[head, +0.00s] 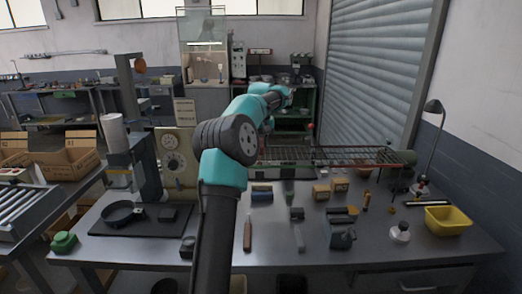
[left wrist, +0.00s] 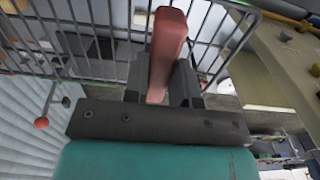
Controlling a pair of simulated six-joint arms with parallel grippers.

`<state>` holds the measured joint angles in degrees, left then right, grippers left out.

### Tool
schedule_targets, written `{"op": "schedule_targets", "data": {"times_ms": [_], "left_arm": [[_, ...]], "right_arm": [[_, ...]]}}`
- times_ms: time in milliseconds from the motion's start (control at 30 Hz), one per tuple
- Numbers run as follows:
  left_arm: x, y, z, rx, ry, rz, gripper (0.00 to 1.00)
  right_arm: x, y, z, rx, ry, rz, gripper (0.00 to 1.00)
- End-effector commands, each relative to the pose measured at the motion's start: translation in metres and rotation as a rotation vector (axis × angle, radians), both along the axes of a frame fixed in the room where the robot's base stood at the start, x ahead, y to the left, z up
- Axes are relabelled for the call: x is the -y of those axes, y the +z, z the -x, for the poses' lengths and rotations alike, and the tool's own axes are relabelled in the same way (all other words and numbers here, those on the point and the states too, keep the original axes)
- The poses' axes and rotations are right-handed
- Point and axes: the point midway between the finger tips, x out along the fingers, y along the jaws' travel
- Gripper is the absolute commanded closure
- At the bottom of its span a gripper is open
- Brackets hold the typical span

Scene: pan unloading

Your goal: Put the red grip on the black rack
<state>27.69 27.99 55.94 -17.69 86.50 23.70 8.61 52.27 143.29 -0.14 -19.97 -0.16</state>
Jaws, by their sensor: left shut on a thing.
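The red grip (left wrist: 168,45) is a pinkish-red bar. In the left wrist view it stands between the grey fingers of my left gripper (left wrist: 161,88), which is shut on it. The black rack (head: 340,155) is a long wire shelf raised above the back of the bench in the head view. Its wire bars (left wrist: 85,50) also show in the left wrist view, close to the grip; I cannot tell whether they touch. In the head view my left arm reaches over the bench toward the rack, and its fingers and the grip cannot be made out. My right gripper is not in view.
The metal bench (head: 280,262) holds a dark pan (head: 123,214), a brown-handled tool (head: 248,234), several small blocks and a yellow bin (head: 449,219). A desk lamp (head: 433,108) stands at the right. A gauge box (head: 174,165) is at the left.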

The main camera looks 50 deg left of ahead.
Motion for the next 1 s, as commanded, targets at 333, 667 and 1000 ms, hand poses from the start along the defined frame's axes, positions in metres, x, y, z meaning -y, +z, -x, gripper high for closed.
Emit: {"op": "schedule_targets", "data": {"times_ms": [333,667,1000], "left_arm": [[-0.002,-0.001,-0.002,-0.001,0.0,0.001,0.99],[-0.004,-0.027,-0.003,-0.002,0.0,0.001,0.99],[-0.004,-0.036,-0.003,0.0,0.0,0.0,0.99]], "right_arm": [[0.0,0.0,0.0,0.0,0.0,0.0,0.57],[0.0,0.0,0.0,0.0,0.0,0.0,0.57],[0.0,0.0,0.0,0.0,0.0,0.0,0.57]]}}
